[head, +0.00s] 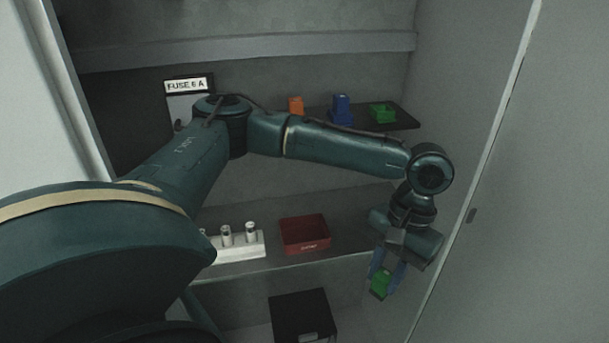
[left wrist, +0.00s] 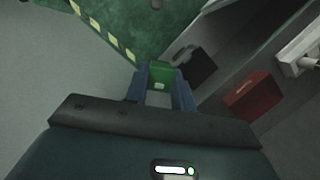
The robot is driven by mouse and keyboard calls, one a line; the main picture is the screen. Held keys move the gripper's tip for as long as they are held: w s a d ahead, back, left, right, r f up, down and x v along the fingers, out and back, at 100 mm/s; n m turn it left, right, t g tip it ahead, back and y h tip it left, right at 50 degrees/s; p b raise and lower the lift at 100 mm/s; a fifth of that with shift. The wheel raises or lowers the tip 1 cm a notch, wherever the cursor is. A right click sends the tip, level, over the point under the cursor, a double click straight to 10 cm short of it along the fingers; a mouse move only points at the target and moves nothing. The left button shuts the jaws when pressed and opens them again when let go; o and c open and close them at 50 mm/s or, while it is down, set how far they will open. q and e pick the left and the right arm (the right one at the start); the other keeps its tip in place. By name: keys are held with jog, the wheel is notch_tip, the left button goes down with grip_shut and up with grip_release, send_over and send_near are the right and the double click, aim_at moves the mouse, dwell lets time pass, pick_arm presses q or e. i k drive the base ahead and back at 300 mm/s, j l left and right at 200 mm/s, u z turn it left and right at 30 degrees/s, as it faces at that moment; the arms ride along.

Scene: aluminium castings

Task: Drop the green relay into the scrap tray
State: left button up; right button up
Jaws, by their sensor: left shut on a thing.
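The green relay (head: 380,283) is held between the fingers of my left gripper (head: 386,272), to the right of the tray and in front of the shelf. In the left wrist view, the relay (left wrist: 160,77) sits between the blue fingertips (left wrist: 161,88). The red scrap tray (head: 305,234) stands on the lower shelf, its inside looking empty. It also shows at the right of the left wrist view (left wrist: 254,97), apart from the relay. My right gripper is in neither view.
A white holder (head: 240,247) with several white cylinders stands left of the tray. A black box (head: 302,315) is below the shelf. An orange block (head: 295,105), a blue block (head: 341,108) and a green open piece (head: 382,112) sit on the upper dark shelf. A cabinet wall (head: 500,180) rises at right.

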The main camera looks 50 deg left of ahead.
aim_at(296, 237)
jog(key=k+l+u, duration=0.1)
jog(key=k+l, duration=0.4)
jog(key=l+u, duration=0.15)
jog(key=u, duration=1.15)
jog(key=i+l, duration=0.65)
jog(key=i+j+u, duration=0.05)
jog(key=i, duration=0.1)
